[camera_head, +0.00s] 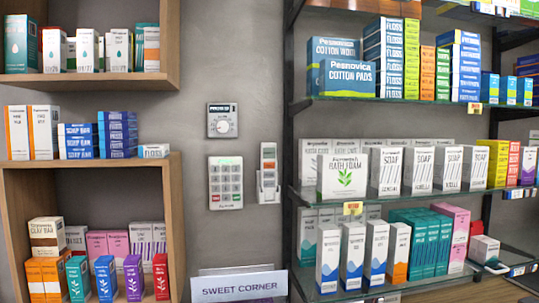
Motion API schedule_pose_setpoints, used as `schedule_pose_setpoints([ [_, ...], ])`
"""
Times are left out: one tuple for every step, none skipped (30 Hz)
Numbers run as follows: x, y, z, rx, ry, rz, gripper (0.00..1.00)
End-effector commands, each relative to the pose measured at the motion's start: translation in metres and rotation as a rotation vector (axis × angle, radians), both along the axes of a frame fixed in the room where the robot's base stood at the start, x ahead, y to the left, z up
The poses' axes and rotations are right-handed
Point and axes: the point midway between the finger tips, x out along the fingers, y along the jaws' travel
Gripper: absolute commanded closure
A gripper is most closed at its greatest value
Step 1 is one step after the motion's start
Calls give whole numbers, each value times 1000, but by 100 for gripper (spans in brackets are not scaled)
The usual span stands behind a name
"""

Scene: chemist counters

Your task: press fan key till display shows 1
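On the grey wall between the shelves hangs a thermostat-like unit (222,120) with a round dial and a small dark display on top. Below it is a white keypad (225,182) with rows of grey keys and a greenish strip at its top. To its right, a slim white remote-like device (268,164) with a few buttons sits upright in a wall holder (268,195). The key labels and any digit on the displays are too small to read, so I cannot tell which key is the fan key. My gripper is not in view.
A wooden shelf unit (88,161) with boxes stands at left. A dark-framed shelf with glass boards (400,196) and many boxes stands at right. A "SWEET CORNER" sign (238,286) stands low in the middle. The wall (235,50) around the devices is clear.

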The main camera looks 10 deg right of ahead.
Motion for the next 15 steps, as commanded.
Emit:
schedule_pose_setpoints([
  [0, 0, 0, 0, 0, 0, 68],
  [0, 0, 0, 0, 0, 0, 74],
  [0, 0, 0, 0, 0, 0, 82],
  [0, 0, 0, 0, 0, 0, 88],
  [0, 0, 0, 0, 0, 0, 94],
  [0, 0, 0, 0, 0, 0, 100],
  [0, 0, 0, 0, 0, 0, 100],
  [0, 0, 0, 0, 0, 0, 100],
  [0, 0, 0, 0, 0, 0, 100],
  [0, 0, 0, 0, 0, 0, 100],
  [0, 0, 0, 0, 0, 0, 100],
  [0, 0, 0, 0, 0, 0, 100],
  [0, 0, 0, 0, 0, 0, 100],
  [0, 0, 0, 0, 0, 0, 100],
  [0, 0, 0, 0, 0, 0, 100],
])
